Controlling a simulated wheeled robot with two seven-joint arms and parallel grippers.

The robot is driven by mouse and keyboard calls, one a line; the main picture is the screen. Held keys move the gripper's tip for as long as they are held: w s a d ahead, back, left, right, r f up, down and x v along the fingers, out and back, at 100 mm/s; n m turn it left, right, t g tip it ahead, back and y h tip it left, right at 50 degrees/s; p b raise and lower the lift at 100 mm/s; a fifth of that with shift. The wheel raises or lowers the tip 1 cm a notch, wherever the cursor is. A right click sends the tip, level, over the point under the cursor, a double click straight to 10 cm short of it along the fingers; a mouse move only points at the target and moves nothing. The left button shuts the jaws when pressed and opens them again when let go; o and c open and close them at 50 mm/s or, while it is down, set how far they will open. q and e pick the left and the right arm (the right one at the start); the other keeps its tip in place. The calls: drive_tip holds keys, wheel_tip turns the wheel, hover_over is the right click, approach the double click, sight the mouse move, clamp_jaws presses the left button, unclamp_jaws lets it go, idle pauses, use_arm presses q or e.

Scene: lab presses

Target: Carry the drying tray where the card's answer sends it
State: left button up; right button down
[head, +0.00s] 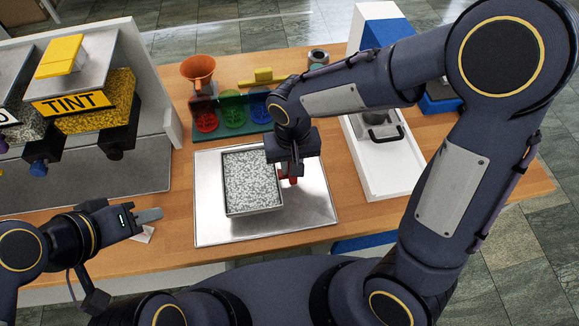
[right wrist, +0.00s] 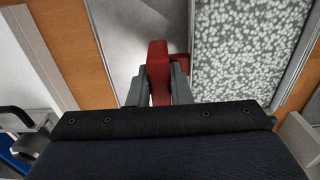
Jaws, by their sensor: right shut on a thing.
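The drying tray (head: 227,213) is a grey rectangular tray filled with white speckled grains. It appears over the silver metal plate in mid-table; I cannot tell whether it touches it. My right gripper (head: 293,176) is at the tray's right side. In the right wrist view my right gripper (right wrist: 158,88) is shut on the tray's red handle (right wrist: 157,58), with the grains (right wrist: 245,50) beside it. My left gripper (head: 148,216) is empty at the table's front left, seen side-on, so its opening is unclear. A small white card (head: 143,234) lies partly hidden beside it; its text is unreadable.
The metal plate (head: 318,206) has bare room right of the tray. Hoppers, one labelled TINT (head: 72,103), stand left. Behind are an orange funnel (head: 199,69) and red, green and blue holders (head: 232,112). A white press base (head: 386,180) stands right.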

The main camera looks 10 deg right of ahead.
drive_tip(key=shift+w+f, duration=0.45)
drive_tip(key=shift+f, duration=0.15)
drive_tip(key=shift+a+f, duration=0.1)
drive_tip(key=shift+f, duration=1.45)
drive_tip(key=shift+f, duration=0.15)
drive_tip(key=c, duration=1.3)
unclamp_jaws()
